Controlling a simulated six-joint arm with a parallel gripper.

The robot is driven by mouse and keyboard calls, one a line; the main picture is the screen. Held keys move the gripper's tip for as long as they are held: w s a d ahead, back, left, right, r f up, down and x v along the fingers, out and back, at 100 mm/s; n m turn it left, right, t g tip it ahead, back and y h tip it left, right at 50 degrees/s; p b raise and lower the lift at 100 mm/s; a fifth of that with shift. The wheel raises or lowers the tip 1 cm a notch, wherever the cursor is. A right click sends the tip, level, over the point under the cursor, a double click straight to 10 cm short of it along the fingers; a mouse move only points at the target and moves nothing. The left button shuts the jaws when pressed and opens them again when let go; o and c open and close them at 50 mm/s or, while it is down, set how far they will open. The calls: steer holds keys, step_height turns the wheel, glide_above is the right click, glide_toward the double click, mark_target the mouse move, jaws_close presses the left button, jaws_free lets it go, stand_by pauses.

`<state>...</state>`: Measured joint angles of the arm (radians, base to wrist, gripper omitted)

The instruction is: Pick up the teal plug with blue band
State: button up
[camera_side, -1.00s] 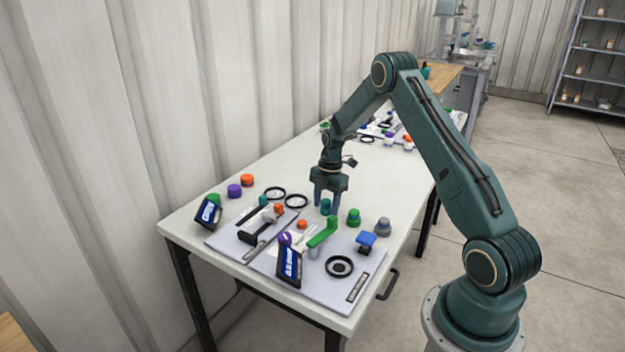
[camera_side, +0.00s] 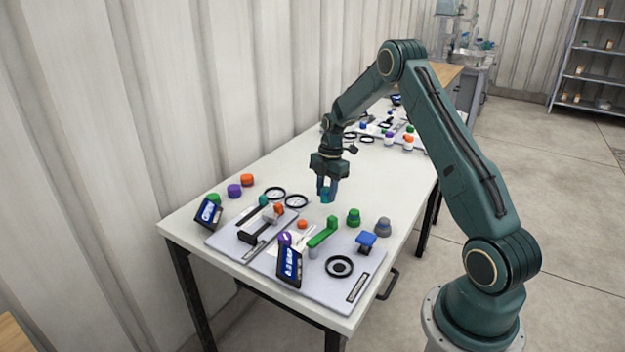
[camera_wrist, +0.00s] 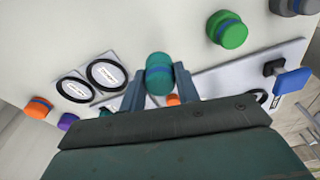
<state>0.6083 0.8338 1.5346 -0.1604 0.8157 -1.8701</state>
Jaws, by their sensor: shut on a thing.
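The teal plug with a blue band (camera_wrist: 159,72) is between the two fingers of my gripper (camera_wrist: 158,85) in the wrist view. In the side view, my gripper (camera_side: 327,188) is shut on the teal plug (camera_side: 327,195), which appears raised a little above the white table. The fingers hide part of the plug in the side view.
A green plug (camera_side: 353,217) and a grey plug (camera_side: 383,227) stand to the right. Two black rings (camera_side: 296,201) lie to the left. Grey boards (camera_side: 318,281) in front carry a green handle (camera_side: 323,233), a blue-topped part (camera_side: 366,240) and a dark box (camera_side: 290,265).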

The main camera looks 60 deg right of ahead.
mark_target(326, 188)
step_height(326, 188, up, 16)
steer(key=shift+f, duration=0.15)
steer(key=shift+f, duration=0.1)
stand_by(0.6)
steer(key=w+a+f, duration=0.5)
steer(key=a, duration=0.4)
steer(key=w+a+f, duration=0.5)
steer(key=a, duration=0.5)
steer(key=shift+w+a, duration=0.25)
steer(key=shift+a, duration=0.05)
steer(key=shift+f, duration=0.3)
steer(key=shift+f, duration=3.75)
